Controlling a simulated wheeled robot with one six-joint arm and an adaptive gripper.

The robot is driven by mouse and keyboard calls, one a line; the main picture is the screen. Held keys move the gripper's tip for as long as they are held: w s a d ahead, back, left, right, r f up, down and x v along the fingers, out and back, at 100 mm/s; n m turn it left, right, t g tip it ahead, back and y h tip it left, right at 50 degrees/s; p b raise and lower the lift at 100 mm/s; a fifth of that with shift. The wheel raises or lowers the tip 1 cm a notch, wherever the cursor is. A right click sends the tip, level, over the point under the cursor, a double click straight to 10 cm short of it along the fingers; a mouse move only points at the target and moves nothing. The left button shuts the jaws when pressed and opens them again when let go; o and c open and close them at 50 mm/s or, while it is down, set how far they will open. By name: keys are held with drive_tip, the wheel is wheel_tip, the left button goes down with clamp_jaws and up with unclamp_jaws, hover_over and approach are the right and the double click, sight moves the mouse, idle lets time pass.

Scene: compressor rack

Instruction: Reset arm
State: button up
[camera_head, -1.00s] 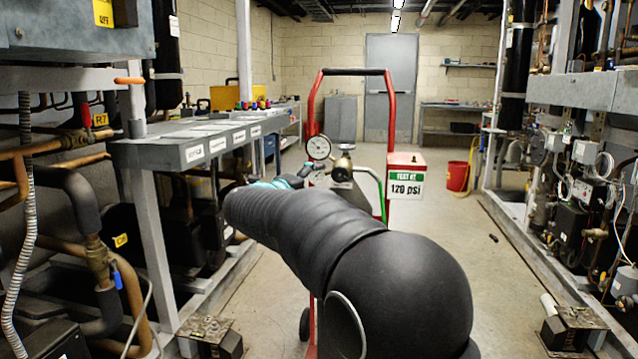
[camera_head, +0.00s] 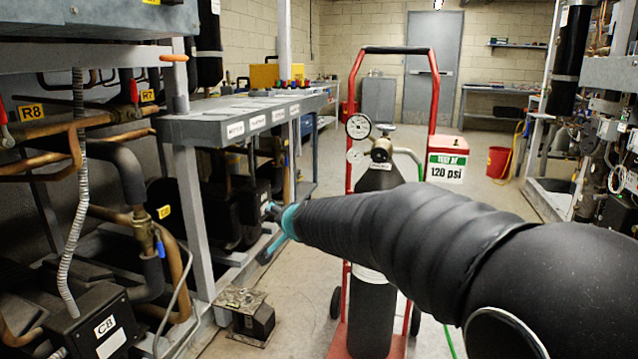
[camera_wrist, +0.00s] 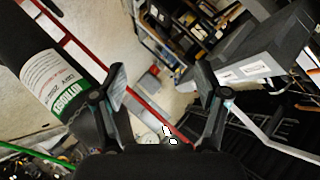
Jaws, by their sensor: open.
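My gripper (camera_wrist: 162,100) shows in the wrist view with its two dark fingers spread apart and nothing between them. In the head view my black-sleeved arm reaches from the lower right toward the middle left. Only the teal wrist part and a little of the gripper (camera_head: 268,240) show at its far end, between the left rack and the red cart. The fingertips are too small there to make out. The wrist view looks past the fingers at the floor and a dark nitrogen cylinder (camera_wrist: 40,75) on the left.
A red hand cart (camera_head: 433,95) with a dark cylinder and gauges stands just behind my arm. A grey labelled shelf (camera_head: 235,120) and pipes line the left. Open floor lies toward the back door (camera_head: 428,60).

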drive_tip(key=s+d+f+n+g+h, duration=0.1)
drive_tip(key=s+d+f+n+g, duration=0.1)
drive_tip(key=s+d, duration=0.6)
drive_tip(key=s+d+f+n+g+h+p, duration=0.1)
drive_tip(key=s+d, duration=0.6)
drive_tip(key=s, duration=1)
drive_tip(key=s+d+f+n+g+h, duration=0.2)
drive_tip(key=s+d, duration=0.6)
drive_tip(key=s, duration=0.4)
wheel_tip(320, 180, down, 2)
drive_tip(key=shift+s+d+f+n+g+h, duration=0.1)
drive_tip(key=shift+s+d+n+g+h, duration=0.25)
drive_tip(key=shift+n+g, duration=0.25)
drive_tip(key=shift+w, duration=0.1)
